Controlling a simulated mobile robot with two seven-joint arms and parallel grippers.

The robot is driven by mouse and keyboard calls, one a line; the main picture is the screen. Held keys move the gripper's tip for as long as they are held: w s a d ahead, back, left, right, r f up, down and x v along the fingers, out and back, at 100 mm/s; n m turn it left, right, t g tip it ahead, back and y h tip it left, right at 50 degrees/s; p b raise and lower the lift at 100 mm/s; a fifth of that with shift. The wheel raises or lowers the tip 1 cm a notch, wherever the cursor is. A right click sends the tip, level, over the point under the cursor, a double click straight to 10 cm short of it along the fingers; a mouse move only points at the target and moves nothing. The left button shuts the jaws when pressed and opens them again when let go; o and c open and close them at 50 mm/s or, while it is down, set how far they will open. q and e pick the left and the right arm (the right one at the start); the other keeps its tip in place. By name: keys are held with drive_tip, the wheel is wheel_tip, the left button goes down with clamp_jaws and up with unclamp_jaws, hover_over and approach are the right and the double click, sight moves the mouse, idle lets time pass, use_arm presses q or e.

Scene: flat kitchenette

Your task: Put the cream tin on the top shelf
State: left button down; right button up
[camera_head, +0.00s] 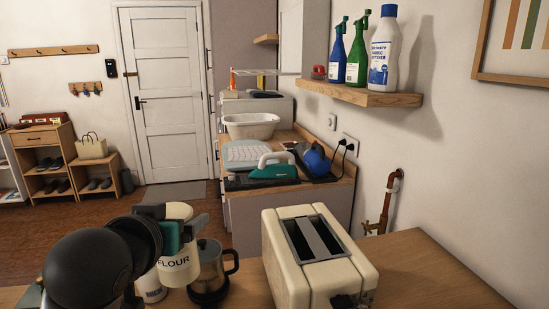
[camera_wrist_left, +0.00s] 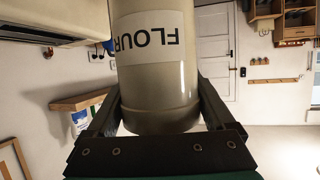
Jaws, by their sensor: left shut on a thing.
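The cream tin (camera_head: 178,268), labelled FLOUR, is in my left gripper (camera_head: 186,230), near the front edge of the head view. In the left wrist view the tin (camera_wrist_left: 160,85) sits between the two fingers, which are shut on it. Whether its base touches the counter is hidden. A wooden wall shelf (camera_head: 372,97) is at the upper right, with a blue spray bottle (camera_head: 358,55), a green spray bottle (camera_head: 337,58), a white bottle (camera_head: 383,50) and a small red object (camera_head: 318,72) on it. My right gripper is out of view.
A cream toaster (camera_head: 284,251) and a steel jug (camera_head: 211,270) stand right of the tin on the wooden counter (camera_head: 425,268). A white jar (camera_head: 151,287) is close to the tin's left. The counter right of the toaster is clear. A copper pipe (camera_head: 386,203) runs along the wall.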

use_arm(q)
drive_tip(key=shift+s+d+r, duration=0.15)
drive_tip(key=shift+s+d, duration=0.1)
drive_tip(key=shift+d, duration=0.2)
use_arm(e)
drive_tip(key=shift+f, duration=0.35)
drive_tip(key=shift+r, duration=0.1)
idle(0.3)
